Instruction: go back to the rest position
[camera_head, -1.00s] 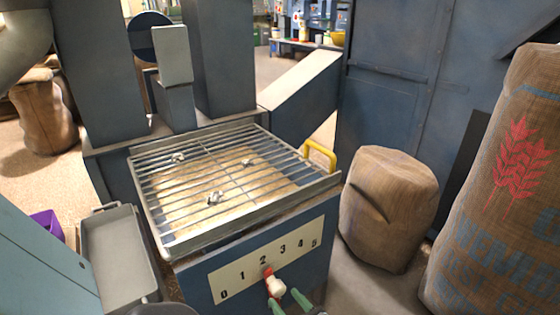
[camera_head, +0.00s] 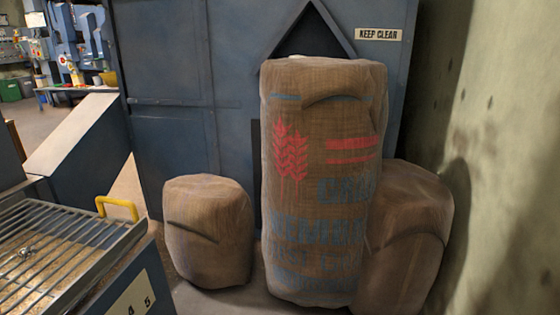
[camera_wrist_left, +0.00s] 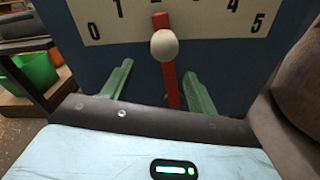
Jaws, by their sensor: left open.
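My left gripper (camera_wrist_left: 159,70) shows in the left wrist view as two green fingers spread apart, open and empty. A red lever with a white round knob (camera_wrist_left: 165,45) stands between the fingers in that picture, and neither finger visibly touches it. The lever's red tip is near the 2 on the number plate (camera_wrist_left: 215,20), which runs from 0 to 5. The head view shows neither gripper. It shows only the right end of the number plate (camera_head: 132,300).
The grated hopper (camera_head: 60,250) with a yellow handle (camera_head: 118,207) is at lower left. A short sack (camera_head: 208,235), a tall printed sack (camera_head: 320,180) and another sack (camera_head: 410,240) stand before the blue cabinet (camera_head: 180,100). A green bin (camera_wrist_left: 35,70) shows in the wrist view.

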